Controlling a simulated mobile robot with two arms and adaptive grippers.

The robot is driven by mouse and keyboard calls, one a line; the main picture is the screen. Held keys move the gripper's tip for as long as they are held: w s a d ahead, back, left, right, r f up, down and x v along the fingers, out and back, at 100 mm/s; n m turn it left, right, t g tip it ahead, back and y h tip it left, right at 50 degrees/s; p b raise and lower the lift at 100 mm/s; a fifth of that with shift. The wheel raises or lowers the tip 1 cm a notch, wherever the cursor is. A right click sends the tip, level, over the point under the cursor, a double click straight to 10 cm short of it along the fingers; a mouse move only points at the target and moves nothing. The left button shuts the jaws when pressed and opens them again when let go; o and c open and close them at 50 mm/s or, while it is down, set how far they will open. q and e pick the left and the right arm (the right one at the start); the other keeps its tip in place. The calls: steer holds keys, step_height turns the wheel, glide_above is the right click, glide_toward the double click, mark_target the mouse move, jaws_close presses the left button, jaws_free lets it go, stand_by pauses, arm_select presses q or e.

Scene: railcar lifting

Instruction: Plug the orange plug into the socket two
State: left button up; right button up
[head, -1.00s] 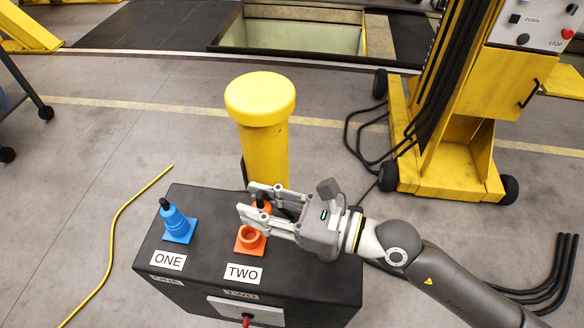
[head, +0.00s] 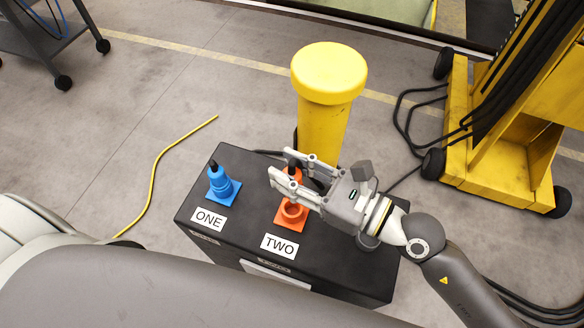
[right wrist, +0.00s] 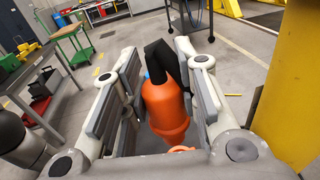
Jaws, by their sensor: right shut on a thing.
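My right gripper (head: 281,166) is shut on the orange plug (head: 291,175), which has a black cable end on top. In the right wrist view the plug (right wrist: 166,108) sits between the two fingers, its orange body pointing down. The orange socket two (head: 291,214) is on the black box's top, behind the label TWO. The held plug shows just behind the socket's opening in the head view; its exact height above it is hard to tell. The fingers hide part of the plug. My left gripper is out of view.
The black box (head: 232,165) also carries a blue plug in blue socket one (head: 221,183). A yellow post (head: 325,115) stands close behind the box. A yellow lifting column (head: 500,170) with black cables is at right. A yellow cable (head: 160,160) lies on open floor at left.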

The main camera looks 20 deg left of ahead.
steer(key=shift+f+b, duration=0.7)
steer(key=shift+f, duration=0.25)
step_height(320, 180, down, 2)
steer(key=shift+f+b, duration=0.2)
steer(key=shift+b, duration=0.8)
steer(key=shift+f+b, duration=0.3)
steer(key=shift+p, duration=0.35)
steer(key=shift+f+b, duration=1.85)
steer(key=shift+f, duration=0.2)
steer(key=o, duration=1.1)
steer(key=shift+o, duration=0.2)
